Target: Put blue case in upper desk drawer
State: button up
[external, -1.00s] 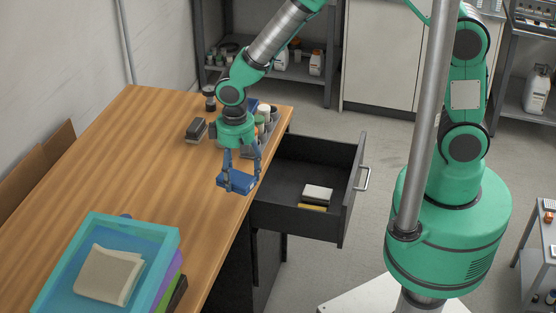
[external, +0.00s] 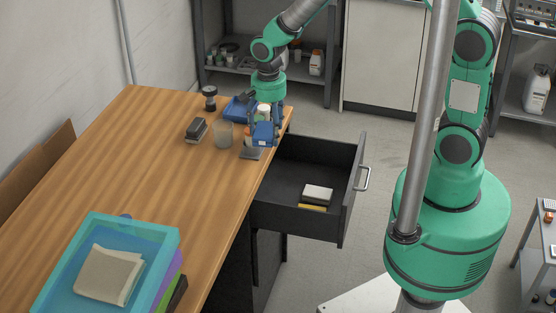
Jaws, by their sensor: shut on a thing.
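The small blue case (external: 263,138) hangs tilted between the fingers of my gripper (external: 264,126), which is shut on it. In the external view the gripper and case overlap the far right corner of the desk, in front of the items there. I cannot tell their exact height. The upper desk drawer (external: 347,205) is pulled open to the right of the desk, below and right of the gripper. Inside it lie a pale block (external: 317,193) and a yellow item (external: 312,207); much of the dark drawer floor is bare.
A blue tray (external: 236,108), a translucent cup (external: 224,134), a dark brush-like block (external: 196,131) and a dark flat piece (external: 251,153) crowd the far desk end. Stacked trays (external: 165,240) with a cloth stand at the near end. The desk middle is clear.

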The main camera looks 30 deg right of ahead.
jog(key=w+d+m, duration=0.4)
jog(key=d+m, duration=0.6)
jog(key=d, duration=0.3)
jog(key=m+b, duration=0.1)
jog(key=m, duration=0.8)
send_over(320, 181)
notch_tip(320, 181, down, 20)
jog(key=shift+d+f, duration=0.15)
jog(key=shift+f, duration=0.55)
jog(key=shift+f, duration=0.1)
jog(key=shift+f+b, duration=0.8)
jog(key=shift+f, duration=2.2)
jog(key=shift+f+b, duration=0.45)
jog(key=shift+f, duration=1.45)
jog(key=shift+f, duration=0.1)
